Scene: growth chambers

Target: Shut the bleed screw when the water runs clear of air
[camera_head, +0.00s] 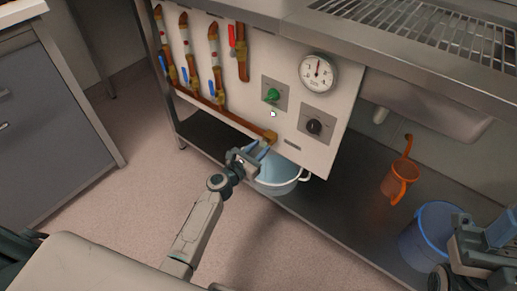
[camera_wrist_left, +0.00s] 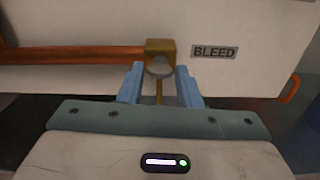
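The bleed screw (camera_wrist_left: 160,67) is a round grey metal head on a brass block (camera_wrist_left: 160,46) at the end of a copper pipe, left of a BLEED label (camera_wrist_left: 214,52). In the head view the brass block (camera_head: 270,136) is at the panel's lower edge. My left gripper (camera_head: 261,153) is just below it. In the left wrist view its blue fingers (camera_wrist_left: 160,84) stand apart on both sides of the screw, without clear contact. A thin brownish vertical piece or stream shows below the screw; I cannot tell which. My right gripper (camera_head: 503,228) is partly in view at the lower right.
A pale basin (camera_head: 280,186) stands on the shelf under the bleed block. The panel holds a pressure gauge (camera_head: 317,73), a green knob (camera_head: 272,95), a black knob (camera_head: 315,127) and a red-handled valve (camera_head: 232,38). An orange jug (camera_head: 400,180) and blue bucket (camera_head: 425,235) are at right.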

